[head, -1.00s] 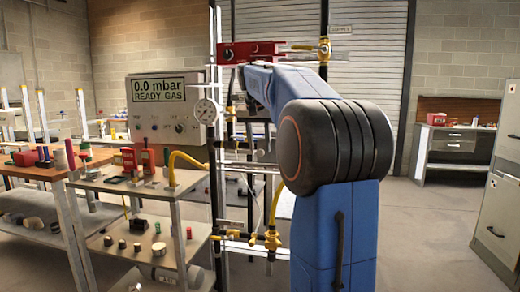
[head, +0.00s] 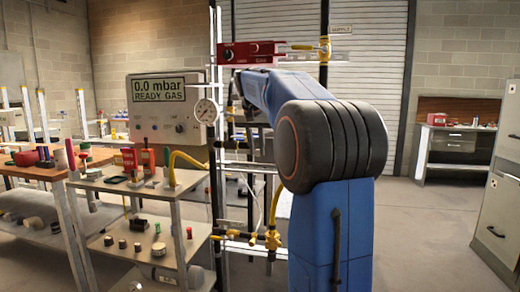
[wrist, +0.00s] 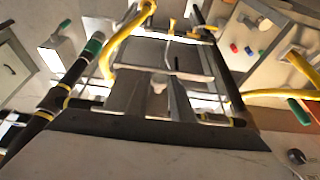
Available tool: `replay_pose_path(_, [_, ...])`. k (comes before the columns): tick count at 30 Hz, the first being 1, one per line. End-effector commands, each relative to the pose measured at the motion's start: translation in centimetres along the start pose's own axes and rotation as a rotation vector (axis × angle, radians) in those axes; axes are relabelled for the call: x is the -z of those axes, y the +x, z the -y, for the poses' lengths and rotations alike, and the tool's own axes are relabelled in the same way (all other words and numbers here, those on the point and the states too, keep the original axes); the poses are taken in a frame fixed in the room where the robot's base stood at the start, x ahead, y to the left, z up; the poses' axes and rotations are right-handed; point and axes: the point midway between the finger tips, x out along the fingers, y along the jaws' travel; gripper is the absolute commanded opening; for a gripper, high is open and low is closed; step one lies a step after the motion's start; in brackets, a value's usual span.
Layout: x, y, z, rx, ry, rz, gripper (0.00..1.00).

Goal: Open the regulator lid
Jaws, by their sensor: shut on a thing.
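My gripper (wrist: 155,92) shows in the wrist view, with its two dark grey fingers at the middle of the picture. The fingers are shut on a small pale piece (wrist: 159,84) between their tips. I cannot tell for sure whether this piece is the regulator lid. In the head view my blue arm reaches back to the pipe frame, and my gripper is not clear there. Yellow gas fittings (head: 272,240) sit low on the frame. A round gauge (head: 206,111) is beside the display box. No lid can be picked out in the head view.
A grey display box (head: 170,107) reads 0.0 mbar, READY GAS. A red unit (head: 252,53) is at the top of the frame. A cart (head: 110,183) with several small parts stands at left. Yellow hoses (wrist: 122,42) and dark pipes (wrist: 75,75) run close around my gripper. Floor at right is clear.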

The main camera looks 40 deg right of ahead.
Motion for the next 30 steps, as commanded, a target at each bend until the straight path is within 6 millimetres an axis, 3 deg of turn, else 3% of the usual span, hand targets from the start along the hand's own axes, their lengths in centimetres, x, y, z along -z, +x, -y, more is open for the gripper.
replay_pose_path(6, [0.0, 0.0, 4.7, 0.002, -0.005, 0.0, 0.0])
replay_pose_path(10, [0.1, -0.1, 6.8, 0.002, -0.003, -0.002, 0.0])
replay_pose_path(15, [0.0, 0.0, 8.0, 0.001, 0.0, -0.002, 0.0])
replay_pose_path(23, [0.0, -0.1, 8.0, 0.001, 0.0, -0.002, 0.0])
replay_pose_path(24, [0.0, -0.1, 8.0, 0.001, 0.0, -0.002, 0.23])
replay_pose_path(26, [0.0, -0.1, 8.0, 0.001, 0.0, -0.002, 0.38])
replay_pose_path(30, [0.0, -0.1, 8.0, 0.001, 0.0, -0.001, 0.39])
